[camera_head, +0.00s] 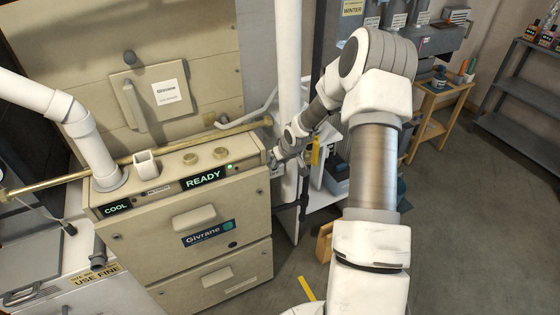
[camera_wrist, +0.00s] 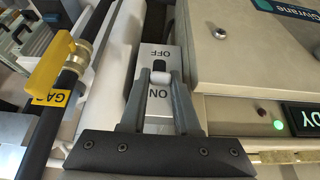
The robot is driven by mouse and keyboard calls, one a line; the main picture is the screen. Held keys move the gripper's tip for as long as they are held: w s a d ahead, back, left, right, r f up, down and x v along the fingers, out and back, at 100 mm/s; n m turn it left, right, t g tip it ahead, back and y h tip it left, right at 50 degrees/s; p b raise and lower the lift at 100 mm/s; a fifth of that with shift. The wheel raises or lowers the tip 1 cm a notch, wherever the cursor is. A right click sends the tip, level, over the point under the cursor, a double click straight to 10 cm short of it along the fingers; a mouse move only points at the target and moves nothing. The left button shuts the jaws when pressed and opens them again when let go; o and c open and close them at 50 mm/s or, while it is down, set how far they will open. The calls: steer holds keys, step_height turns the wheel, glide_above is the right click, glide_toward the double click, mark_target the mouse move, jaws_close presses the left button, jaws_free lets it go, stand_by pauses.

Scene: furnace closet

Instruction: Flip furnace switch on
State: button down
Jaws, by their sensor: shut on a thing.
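The furnace switch (camera_wrist: 157,52) is a pale plate on the furnace's side, marked OFF and ON, with the lettering upside down in the wrist view. Its small light lever (camera_wrist: 161,77) sits between the two labels; I cannot tell which way it is set. My gripper (camera_wrist: 158,80) is closed with one fingertip on each side of the lever. In the head view my gripper (camera_head: 279,154) reaches the right side of the beige furnace (camera_head: 160,255), and the switch is hidden there. The furnace panel shows COOL and READY (camera_head: 203,178), with a green light (camera_head: 229,167).
A gas pipe with a yellow valve handle (camera_wrist: 52,66) runs beside my gripper in the wrist view. A brass pipe (camera_head: 140,158) crosses behind the furnace top. A white vertical pipe (camera_head: 289,60) stands behind the arm. Open floor (camera_head: 480,220) lies at right.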

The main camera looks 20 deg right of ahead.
steer(key=c, duration=0.6)
jaws_free()
steer(key=shift+c, duration=0.2)
steer(key=p+v, duration=0.2)
steer(key=v, duration=1.5)
steer(key=shift+r+p, duration=0.15)
steer(key=shift+p, duration=0.25)
steer(key=shift+s, duration=0.1)
